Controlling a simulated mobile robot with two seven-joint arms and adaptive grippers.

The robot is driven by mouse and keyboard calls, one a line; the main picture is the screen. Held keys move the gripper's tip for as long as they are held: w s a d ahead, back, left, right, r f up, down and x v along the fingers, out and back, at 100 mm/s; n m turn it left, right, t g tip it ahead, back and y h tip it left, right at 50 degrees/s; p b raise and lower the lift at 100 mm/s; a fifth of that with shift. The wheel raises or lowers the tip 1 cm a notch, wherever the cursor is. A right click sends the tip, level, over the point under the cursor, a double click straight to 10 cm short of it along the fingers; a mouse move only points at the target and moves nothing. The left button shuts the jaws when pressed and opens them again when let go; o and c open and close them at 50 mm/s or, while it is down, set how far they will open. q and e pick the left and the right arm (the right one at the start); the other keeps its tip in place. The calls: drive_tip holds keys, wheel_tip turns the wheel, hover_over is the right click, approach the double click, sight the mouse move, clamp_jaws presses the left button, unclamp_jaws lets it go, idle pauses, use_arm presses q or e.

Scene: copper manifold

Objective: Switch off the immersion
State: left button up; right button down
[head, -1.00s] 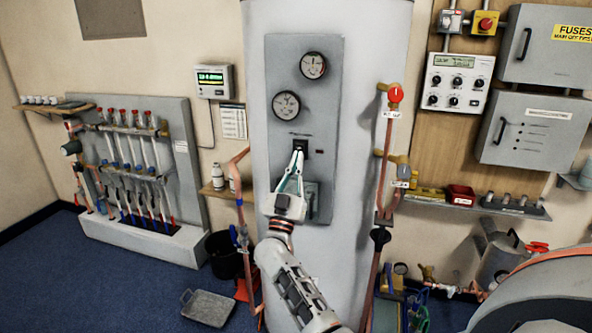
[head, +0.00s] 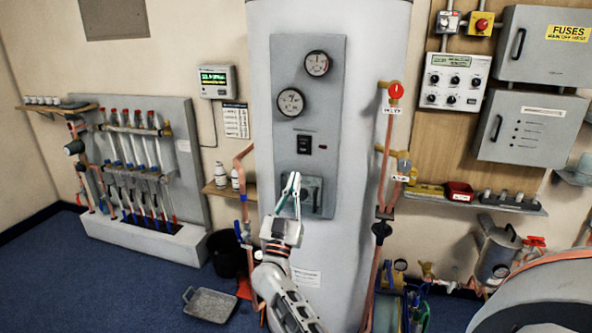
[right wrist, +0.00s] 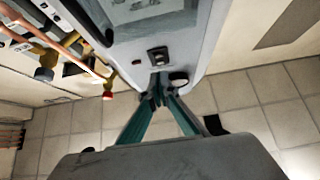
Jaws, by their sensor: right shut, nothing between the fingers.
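The black immersion switch (head: 304,144) is on the grey panel (head: 328,95) of the tall cylinder, below two round gauges. A small dark red indicator (head: 322,147) is to its right. The rocker's position is too small to tell. My right gripper (head: 293,176) is shut and empty, its fingertips below the switch and apart from it in the head view, in front of a grey box (head: 313,195). In the right wrist view the closed fingers (right wrist: 160,97) point towards the panel, with the switch (right wrist: 158,57) just beyond the tips. My left gripper is not in view.
Copper pipes with a red-handled valve (head: 395,91) run down the cylinder's right side. More pipes (head: 243,190) are on its left. A control unit (head: 456,80) and fuse boxes (head: 543,45) hang on the right wall. A grey tray (head: 209,304) lies on the floor.

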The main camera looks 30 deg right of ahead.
drive_tip(key=f, duration=0.1)
drive_tip(key=s+a+f, duration=0.1)
drive_tip(key=a+f+b, duration=0.1)
drive_tip(key=f, duration=0.1)
drive_tip(key=shift+s+f, duration=0.1)
drive_tip(key=shift+s, duration=0.3)
drive_tip(key=shift+f, duration=0.1)
drive_tip(key=s+a+f+n+t+y, duration=0.1)
drive_tip(key=s+a+f+n+y, duration=0.2)
drive_tip(key=a+f+n+y, duration=0.35)
drive_tip(key=s+a+f+n+y, duration=0.3)
drive_tip(key=s+f+y, duration=0.1)
drive_tip(key=f+y, duration=0.4)
drive_tip(key=s+a+f+n+t+y, duration=0.1)
drive_tip(key=s+a+f+n+y, duration=0.2)
drive_tip(key=a+f+n+y, duration=0.4)
drive_tip(key=s+a+f+m+g, duration=0.1)
drive_tip(key=s+f+g, duration=0.3)
drive_tip(key=s+f, duration=0.3)
drive_tip(key=s+a+f+m+g, duration=0.1)
drive_tip(key=s+f+g, duration=0.3)
drive_tip(key=s+f, duration=0.4)
drive_tip(key=s, duration=0.5)
drive_tip(key=shift+s+f, duration=0.25)
drive_tip(key=shift+f, duration=0.05)
